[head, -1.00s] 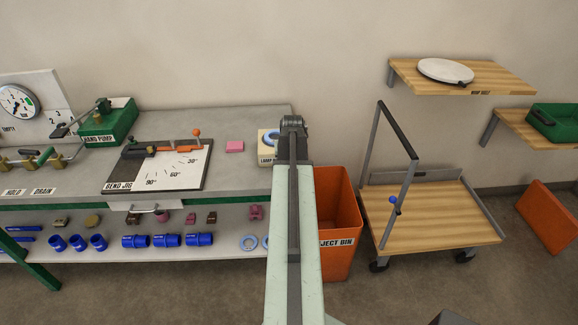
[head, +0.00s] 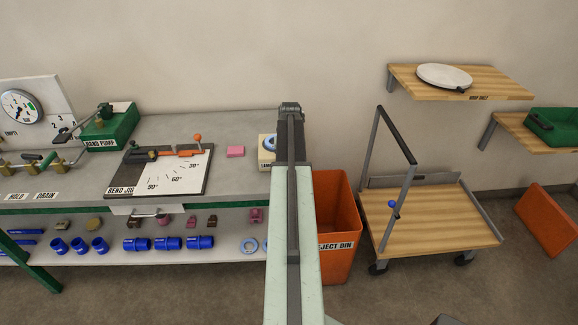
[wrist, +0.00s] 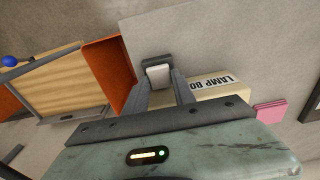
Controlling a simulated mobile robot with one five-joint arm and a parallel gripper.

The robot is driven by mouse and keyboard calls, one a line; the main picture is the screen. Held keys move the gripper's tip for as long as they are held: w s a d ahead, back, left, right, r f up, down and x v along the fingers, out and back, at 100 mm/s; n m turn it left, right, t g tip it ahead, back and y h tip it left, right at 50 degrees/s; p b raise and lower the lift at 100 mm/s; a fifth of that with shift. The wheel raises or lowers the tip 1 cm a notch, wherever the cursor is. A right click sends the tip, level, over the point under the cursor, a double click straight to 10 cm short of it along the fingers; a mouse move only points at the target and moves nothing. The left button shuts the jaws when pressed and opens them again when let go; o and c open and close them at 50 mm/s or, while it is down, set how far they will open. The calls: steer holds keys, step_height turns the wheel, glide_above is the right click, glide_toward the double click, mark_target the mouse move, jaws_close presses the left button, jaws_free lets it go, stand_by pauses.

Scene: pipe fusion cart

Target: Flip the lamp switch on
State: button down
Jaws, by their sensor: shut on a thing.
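The cream lamp box (head: 264,160) stands at the right end of the bench in the head view, partly hidden by my arm. A blue ring (head: 269,142) shows on it. In the wrist view the lamp box (wrist: 213,93), its label upside down, lies just right of my gripper (wrist: 158,70). The fingers are shut on a small white block (wrist: 158,77), with a dark piece at its far end. I cannot tell whether this block is part of the lamp box. I cannot make out the lamp switch or its position. In the head view my arm hides the fingers.
An orange reject bin (head: 337,225) stands right of the bench end, close to my arm. A wooden-topped cart (head: 430,220) stands farther right.

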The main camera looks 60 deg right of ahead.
steer(key=shift+s, duration=0.15)
steer(key=c, duration=1)
jaws_free()
steer(key=shift+d, duration=0.1)
steer(key=shift+c, duration=0.2)
steer(key=r+p, duration=0.7)
steer(key=shift+s+a+r+p, duration=0.1)
steer(key=shift+a+r+p, duration=0.15)
steer(key=shift+r+p, duration=0.15)
